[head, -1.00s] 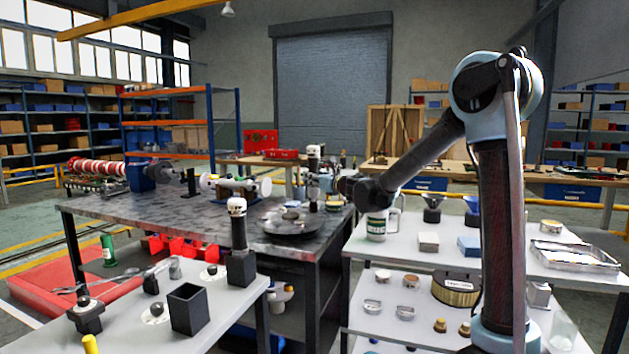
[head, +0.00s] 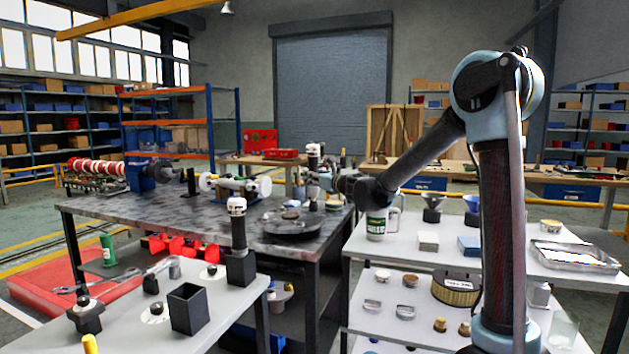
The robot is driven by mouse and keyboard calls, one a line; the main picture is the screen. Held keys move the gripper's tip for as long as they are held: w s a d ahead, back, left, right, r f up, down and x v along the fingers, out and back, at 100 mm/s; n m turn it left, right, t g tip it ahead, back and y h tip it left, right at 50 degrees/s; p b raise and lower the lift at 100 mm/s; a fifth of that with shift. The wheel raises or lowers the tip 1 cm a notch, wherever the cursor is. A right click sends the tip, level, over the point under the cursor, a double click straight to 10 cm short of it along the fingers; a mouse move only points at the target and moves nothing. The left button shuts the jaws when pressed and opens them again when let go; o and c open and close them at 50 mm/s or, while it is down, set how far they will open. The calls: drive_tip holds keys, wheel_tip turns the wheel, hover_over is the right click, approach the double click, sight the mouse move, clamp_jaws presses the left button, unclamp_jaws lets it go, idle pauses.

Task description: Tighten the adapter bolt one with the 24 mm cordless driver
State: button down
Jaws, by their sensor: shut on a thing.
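My gripper (head: 327,182) is at the right end of the dark work table (head: 130,211), seen small and partly hidden by my own wrist. It is shut on an upright tool with a white and black top, which looks like a cordless driver (head: 314,152). The tool's lower end is among small parts, and I cannot tell whether it touches a bolt. A similar white-topped driver (head: 238,208) stands upright in a black holder on the near left table. The adapter bolt is too small or hidden to make out.
A round grey flanged part (head: 292,226) lies on the dark table, left of my gripper. An empty black box (head: 188,308) is at front left.

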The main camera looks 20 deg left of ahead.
sight(316, 166)
drive_tip(key=shift+f, duration=0.55)
idle(2.3)
drive_tip(key=shift+r, duration=0.1)
drive_tip(key=shift+r, duration=2.65)
